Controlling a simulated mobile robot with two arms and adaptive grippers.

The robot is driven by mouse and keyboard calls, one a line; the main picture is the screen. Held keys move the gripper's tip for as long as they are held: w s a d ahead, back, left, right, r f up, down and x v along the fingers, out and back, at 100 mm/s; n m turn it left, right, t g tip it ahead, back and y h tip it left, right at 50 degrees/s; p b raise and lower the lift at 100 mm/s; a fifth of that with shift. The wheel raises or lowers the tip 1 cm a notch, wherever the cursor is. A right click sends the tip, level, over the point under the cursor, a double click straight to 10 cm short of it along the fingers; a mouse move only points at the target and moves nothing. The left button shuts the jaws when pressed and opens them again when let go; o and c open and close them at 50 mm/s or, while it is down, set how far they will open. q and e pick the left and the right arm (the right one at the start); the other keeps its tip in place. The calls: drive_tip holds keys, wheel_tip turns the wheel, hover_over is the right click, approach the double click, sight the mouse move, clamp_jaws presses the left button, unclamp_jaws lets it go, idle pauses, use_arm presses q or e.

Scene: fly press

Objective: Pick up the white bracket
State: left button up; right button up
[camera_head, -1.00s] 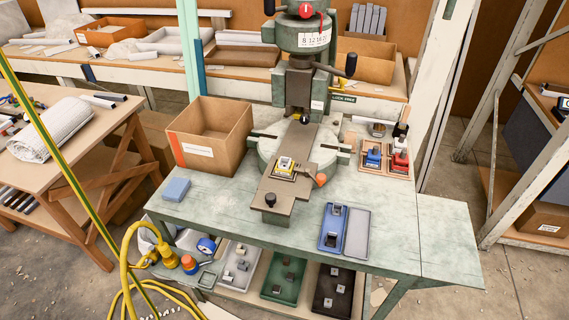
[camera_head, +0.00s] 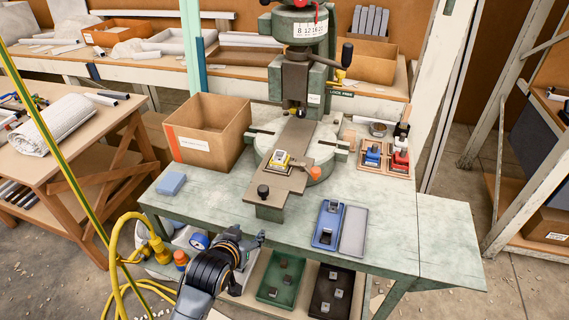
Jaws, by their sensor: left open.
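My left gripper (camera_head: 250,240) is black and has come up from the bottom of the picture. It is open, near the front edge of the green work table (camera_head: 400,225), and I see nothing between its fingers. My arm covers most of the light tray on the lower shelf. Several small brackets lie in the green tray (camera_head: 268,293) and the dark tray (camera_head: 318,300) beside it; I cannot pick out a clearly white one there. My right gripper is out of view.
The fly press (camera_head: 297,75) stands at the back of the table. A cardboard box (camera_head: 210,132), a blue block (camera_head: 171,183), a blue tray (camera_head: 327,229) and a grey tray (camera_head: 353,232) rest on it. A yellow hose (camera_head: 118,250) hangs at the left. The table's right end is bare.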

use_arm(q)
drive_tip(key=w+d+r+t+h, duration=0.2)
drive_tip(key=d+r+t, duration=0.15)
drive_tip(key=r, duration=1.25)
approach(279, 156)
drive_tip(key=shift+w+d+f+m, duration=0.15)
drive_tip(key=shift+w+d+f, duration=0.15)
drive_tip(key=shift+w, duration=0.15)
drive_tip(key=shift+w+d+f+m, duration=0.15)
drive_tip(key=shift+w+d+f, duration=0.1)
drive_tip(key=shift+w, duration=0.2)
drive_tip(key=shift+w+d+f, duration=0.15)
drive_tip(key=shift+w, duration=0.35)
drive_tip(key=shift+w+d, duration=0.1)
drive_tip(key=shift+w, duration=0.4)
drive_tip(key=p+x, duration=0.1)
drive_tip(key=x, duration=0.2)
drive_tip(key=shift+w, duration=0.7)
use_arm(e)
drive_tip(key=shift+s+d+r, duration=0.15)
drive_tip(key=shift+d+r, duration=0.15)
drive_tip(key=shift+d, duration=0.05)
use_arm(q)
clamp_jaws()
